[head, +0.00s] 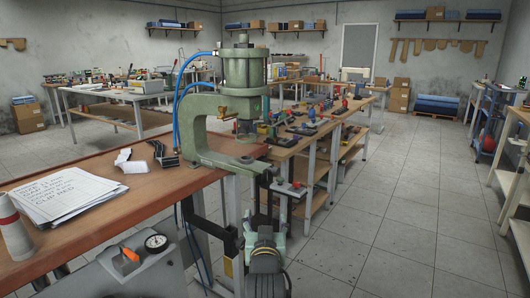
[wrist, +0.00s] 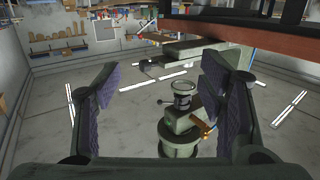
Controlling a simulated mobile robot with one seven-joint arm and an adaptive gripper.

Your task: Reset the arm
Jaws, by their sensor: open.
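In the wrist view my gripper (wrist: 162,80) has its two dark padded fingers wide apart, one at each side, with nothing held between them. This view appears upside down, with ceiling light strips low in the picture. A green machine (wrist: 183,125) shows beyond and between the fingers, apart from them. In the head view a green pneumatic press (head: 205,130) with blue air hoses stands at the bench's right end.
A grey panel (head: 130,275) has an orange switch and a gauge. More workbenches stand behind. The tiled floor (head: 385,215) at right is mostly clear.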

